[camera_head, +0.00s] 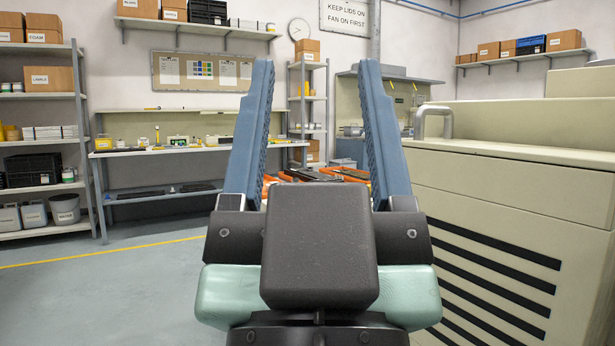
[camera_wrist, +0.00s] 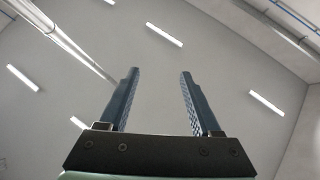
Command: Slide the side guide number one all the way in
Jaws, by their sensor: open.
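My gripper (camera_head: 312,78) stands upright in the middle of the head view, with its two blue ribbed fingers wide apart and nothing between them. It also shows in the wrist view (camera_wrist: 158,74), open and empty against the ceiling. I cannot make out side guide number one in either view. A large beige machine (camera_head: 520,215) with dark slots and a grey handle stands close on the right; I cannot tell whether the guide belongs to it.
A workbench (camera_head: 180,150) with small items stands at the back left. Shelves (camera_head: 40,140) with boxes and bins are at the far left. Orange trays (camera_head: 345,173) show behind my gripper. The grey floor (camera_head: 110,290) at the left is clear, with a yellow line across it.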

